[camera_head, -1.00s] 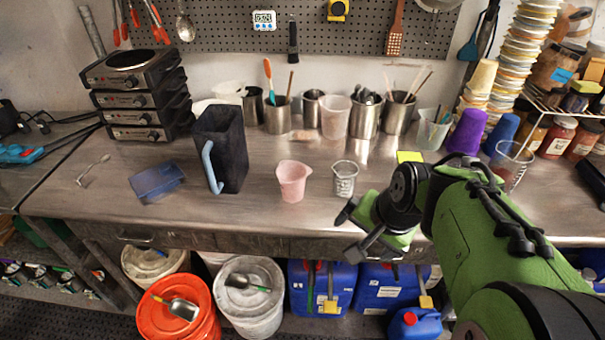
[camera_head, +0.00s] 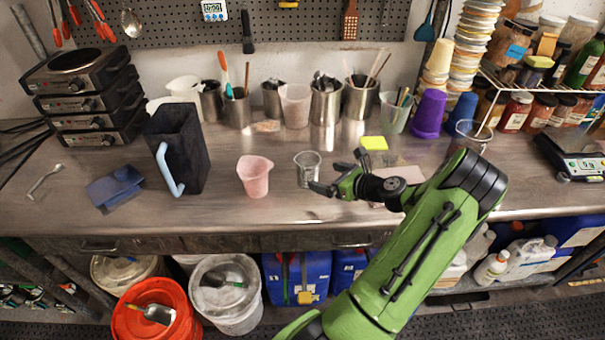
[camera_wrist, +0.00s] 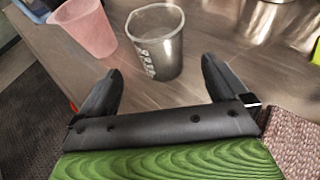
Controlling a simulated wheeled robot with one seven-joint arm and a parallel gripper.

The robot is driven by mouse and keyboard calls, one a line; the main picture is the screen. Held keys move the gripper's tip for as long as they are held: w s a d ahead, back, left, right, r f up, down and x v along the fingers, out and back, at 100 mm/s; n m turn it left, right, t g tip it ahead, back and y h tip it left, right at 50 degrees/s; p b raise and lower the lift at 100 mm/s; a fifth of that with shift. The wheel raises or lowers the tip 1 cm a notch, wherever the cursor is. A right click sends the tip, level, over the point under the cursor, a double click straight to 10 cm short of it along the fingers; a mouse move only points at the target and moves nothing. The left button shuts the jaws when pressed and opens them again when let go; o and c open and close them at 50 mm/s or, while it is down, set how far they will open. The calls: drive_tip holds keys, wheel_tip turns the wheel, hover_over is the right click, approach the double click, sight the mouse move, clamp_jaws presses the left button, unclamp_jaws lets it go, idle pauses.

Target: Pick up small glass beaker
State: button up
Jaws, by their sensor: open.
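The small glass beaker (camera_head: 308,168) stands upright on the metal workbench. It is clear, with markings on its side. In the wrist view the beaker (camera_wrist: 156,42) is ahead of my gripper (camera_wrist: 155,80), between the lines of the two fingers and apart from them. My gripper (camera_head: 334,172) is open and empty, close to the right of the beaker in the head view. A pink translucent beaker (camera_head: 255,176) stands to the left of the glass beaker, and it also shows in the wrist view (camera_wrist: 84,27).
A tall dark pitcher (camera_head: 184,150) with a light blue handle stands further left. Steel utensil pots (camera_head: 326,103) and a white-pink cup (camera_head: 295,106) line the back. A yellow pad (camera_head: 374,143) lies behind my gripper. The bench front (camera_head: 120,222) is clear.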

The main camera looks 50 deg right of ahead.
sight(306, 170)
drive_tip(key=b+x, duration=0.1)
drive_tip(key=x, duration=0.8)
drive_tip(key=shift+w+d+f, duration=0.1)
drive_tip(key=shift+w+f, duration=0.15)
drive_tip(key=shift+w, duration=0.1)
drive_tip(key=shift+s+r, duration=0.1)
drive_tip(key=shift+c, duration=0.8)
drive_tip(key=c, duration=1.1)
